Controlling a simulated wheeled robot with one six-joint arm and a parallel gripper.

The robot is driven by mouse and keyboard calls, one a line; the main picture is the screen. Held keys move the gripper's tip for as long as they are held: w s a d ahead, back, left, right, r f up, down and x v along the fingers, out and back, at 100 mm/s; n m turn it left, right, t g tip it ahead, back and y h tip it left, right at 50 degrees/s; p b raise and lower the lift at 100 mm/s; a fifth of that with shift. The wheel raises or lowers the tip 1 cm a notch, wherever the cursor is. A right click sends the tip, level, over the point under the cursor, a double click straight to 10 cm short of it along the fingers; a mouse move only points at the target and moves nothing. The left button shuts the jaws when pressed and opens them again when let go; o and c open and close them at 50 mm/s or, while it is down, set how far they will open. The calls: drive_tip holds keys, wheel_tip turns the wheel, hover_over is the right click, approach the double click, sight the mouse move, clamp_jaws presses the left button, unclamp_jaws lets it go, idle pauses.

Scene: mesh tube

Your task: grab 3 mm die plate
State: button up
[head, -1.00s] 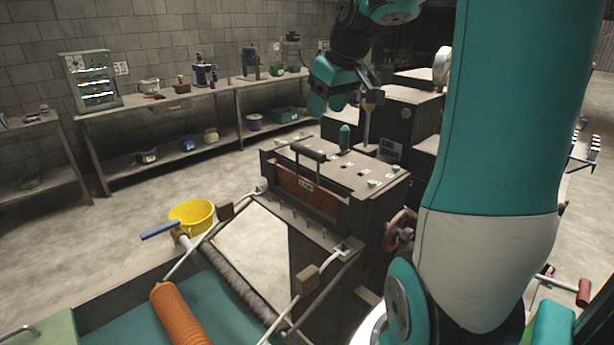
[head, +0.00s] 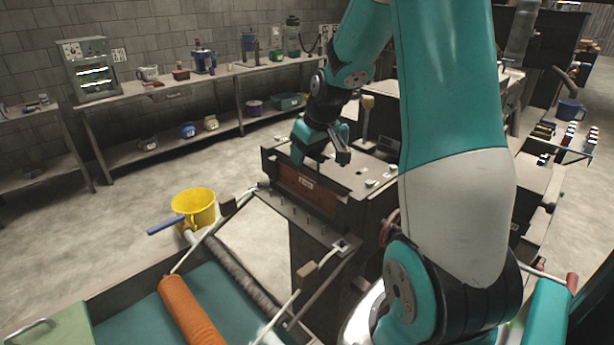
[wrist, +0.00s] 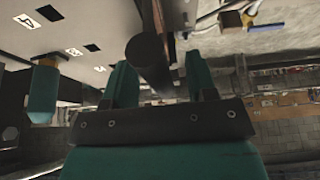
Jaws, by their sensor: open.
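The die plate (head: 297,184) is a reddish-brown plate with a small white label, upright in the front slot of the dark machine (head: 345,210). The label is too small to read surely. In the earlier head view its dark bar handle stands above it; my gripper now largely hides that handle in the head view. My gripper (head: 325,150) is open, above the plate at the handle. In the wrist view, a dark round bar (wrist: 147,55), seemingly the handle, shows between the teal fingers of my gripper (wrist: 160,75), with room on both sides.
A tan-headed lever (head: 367,104) rises behind. A yellow bucket (head: 195,206) and an orange roller (head: 190,312) are at the front left.

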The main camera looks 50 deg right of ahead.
drive_tip(key=shift+c, duration=0.4)
clamp_jaws()
drive_tip(key=shift+r, duration=0.15)
idle(0.8)
